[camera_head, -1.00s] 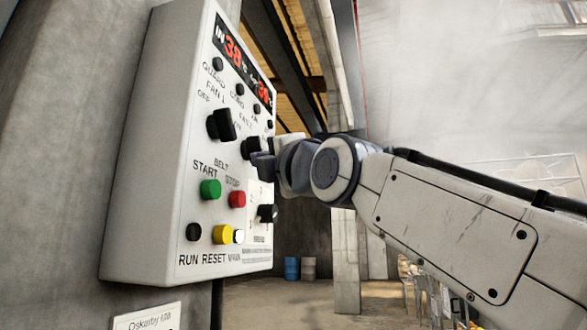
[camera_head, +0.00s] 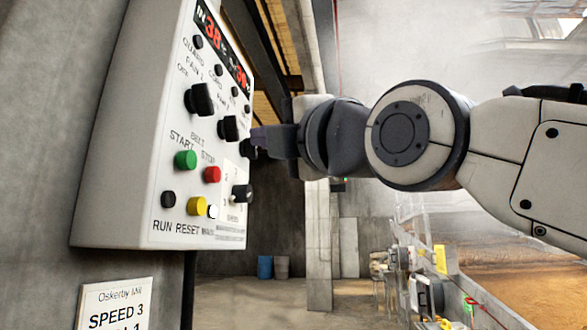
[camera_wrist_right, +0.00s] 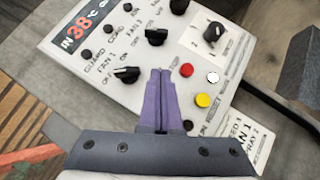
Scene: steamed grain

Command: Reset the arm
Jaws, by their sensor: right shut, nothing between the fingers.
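My right gripper (camera_head: 256,138) comes in from the right in the head view, its fingers at the right edge of the control panel (camera_head: 120,200). In the right wrist view its purple fingers (camera_wrist_right: 160,75) are shut together and empty, over the panel's face. They hide part of the panel near the red button (camera_wrist_right: 187,70). Whether the fingertips touch the panel cannot be told. In the head view the panel has a green start button (camera_head: 185,159), a red stop button (camera_head: 212,174), a yellow reset button (camera_head: 196,206) and black knobs (camera_head: 199,99). My left gripper is not in view.
A concrete wall or column (camera_head: 60,120) stands left of the panel. A sign reading SPEED 3 (camera_head: 115,305) is below it. Blue (camera_head: 264,267) and tan (camera_head: 282,267) drums stand far back. Open floor and haze lie behind my right arm.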

